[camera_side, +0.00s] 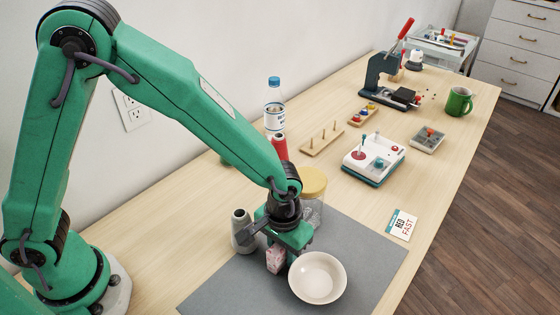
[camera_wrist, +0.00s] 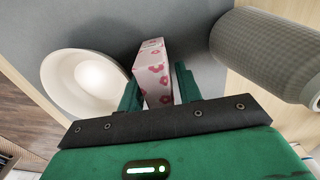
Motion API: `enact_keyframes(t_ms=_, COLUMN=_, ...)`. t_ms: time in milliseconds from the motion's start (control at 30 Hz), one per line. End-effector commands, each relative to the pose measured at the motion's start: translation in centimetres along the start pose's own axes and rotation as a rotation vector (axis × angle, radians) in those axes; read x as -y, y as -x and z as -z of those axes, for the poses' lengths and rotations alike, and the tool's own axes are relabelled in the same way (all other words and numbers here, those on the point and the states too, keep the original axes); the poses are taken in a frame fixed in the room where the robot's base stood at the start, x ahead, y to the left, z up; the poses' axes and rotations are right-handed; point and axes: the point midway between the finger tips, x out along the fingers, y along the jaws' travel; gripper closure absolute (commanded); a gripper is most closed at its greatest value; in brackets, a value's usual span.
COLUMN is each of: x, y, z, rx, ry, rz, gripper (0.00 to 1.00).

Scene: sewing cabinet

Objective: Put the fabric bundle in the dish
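The fabric bundle (camera_side: 276,260) is a small pink and white block with a flower-like print. In the wrist view the bundle (camera_wrist: 152,72) stands between the two green fingers of my gripper (camera_wrist: 159,92). The fingers lie close along both sides of it; whether they press on it is unclear. In the side view my gripper (camera_side: 283,250) is low over the grey mat, and the bundle's underside is at or just above the mat. The dish (camera_side: 318,278) is round, cream-white and empty, right beside the bundle; it also shows at left in the wrist view (camera_wrist: 90,82).
A grey thread cone (camera_side: 242,233) stands close on the left of my gripper. A yellow-lidded jar (camera_side: 312,186) stands just behind it. The grey mat (camera_side: 375,255) is clear to the right of the dish. A card (camera_side: 401,224) lies beyond the mat.

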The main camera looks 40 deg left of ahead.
Motion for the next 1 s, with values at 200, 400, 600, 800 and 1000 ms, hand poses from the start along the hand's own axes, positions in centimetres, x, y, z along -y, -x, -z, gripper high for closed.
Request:
enact_keyframes(t_ms=200, x=0.0, y=0.0, z=0.0, rx=0.0, ry=0.0, rz=0.0, gripper=0.98)
enact_keyframes(t_ms=400, x=0.0, y=0.0, z=0.0, rx=0.0, ry=0.0, rz=0.0, gripper=1.0)
enact_keyframes(t_ms=600, x=0.0, y=0.4, z=0.1, rx=-0.002, ry=0.0, rz=-0.001, gripper=1.0)
enact_keyframes(t_ms=800, x=-0.1, y=1.9, z=0.1, rx=-0.003, ry=0.0, rz=-0.002, gripper=1.0)
enact_keyframes(t_ms=1000, x=-0.3, y=4.6, z=-0.5, rx=-0.003, ry=-0.004, rz=-0.002, gripper=1.0)
